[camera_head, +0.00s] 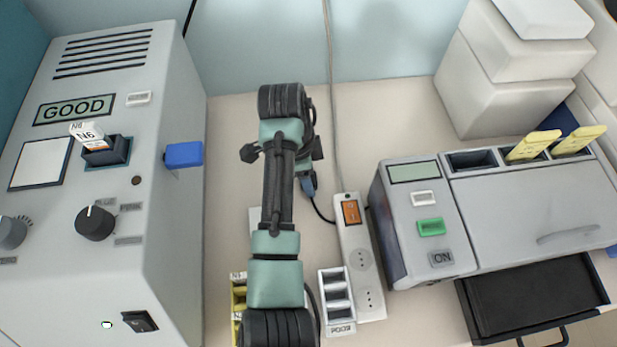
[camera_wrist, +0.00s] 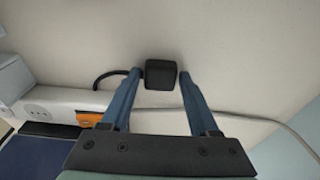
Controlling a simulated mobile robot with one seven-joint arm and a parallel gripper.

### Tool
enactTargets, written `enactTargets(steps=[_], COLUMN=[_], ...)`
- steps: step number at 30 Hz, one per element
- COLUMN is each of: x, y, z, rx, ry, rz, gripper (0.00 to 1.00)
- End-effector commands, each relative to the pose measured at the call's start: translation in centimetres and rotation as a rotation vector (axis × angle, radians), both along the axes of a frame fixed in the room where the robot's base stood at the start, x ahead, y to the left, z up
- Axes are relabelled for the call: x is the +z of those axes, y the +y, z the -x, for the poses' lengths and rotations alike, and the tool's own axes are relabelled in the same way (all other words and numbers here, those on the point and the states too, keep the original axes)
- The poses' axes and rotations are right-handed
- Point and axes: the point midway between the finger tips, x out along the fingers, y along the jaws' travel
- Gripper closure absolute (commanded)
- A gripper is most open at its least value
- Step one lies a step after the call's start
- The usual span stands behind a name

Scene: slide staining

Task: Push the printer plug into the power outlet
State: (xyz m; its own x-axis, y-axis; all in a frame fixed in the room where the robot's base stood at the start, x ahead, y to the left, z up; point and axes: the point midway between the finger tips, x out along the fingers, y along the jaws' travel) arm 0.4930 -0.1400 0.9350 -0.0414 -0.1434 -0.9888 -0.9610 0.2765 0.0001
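The power outlet (camera_head: 347,240) is a white strip with an orange switch and round sockets, lying right of my arm in the head view. Its side shows at the left of the wrist view (camera_wrist: 60,100). The plug (camera_wrist: 161,75) is a black block in the wrist view, with a black cable curving left towards the strip. My gripper (camera_wrist: 160,76) has its two blue fingers apart, one on each side of the plug, with a small gap on both sides. In the head view my gripper (camera_head: 309,185) is left of the strip, and my arm hides the plug.
A grey machine (camera_head: 425,195) with yellow slides and an open black drawer (camera_head: 530,300) stands right of the strip. A grey machine reading GOOD (camera_head: 165,230) stands left. A white rack (camera_head: 337,328) and a partly hidden yellow rack (camera_head: 239,290) are near the front.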

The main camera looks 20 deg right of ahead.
Motion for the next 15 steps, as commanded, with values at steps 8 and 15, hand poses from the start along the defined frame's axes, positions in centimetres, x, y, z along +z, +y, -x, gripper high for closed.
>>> enactTargets(steps=[8,15], x=[0.03,0.06], y=[0.00,0.00], z=[-0.01,-0.03], rx=[0.000,0.000], ry=[0.000,-0.001], rz=[0.000,0.000], gripper=[0.91,1.00])
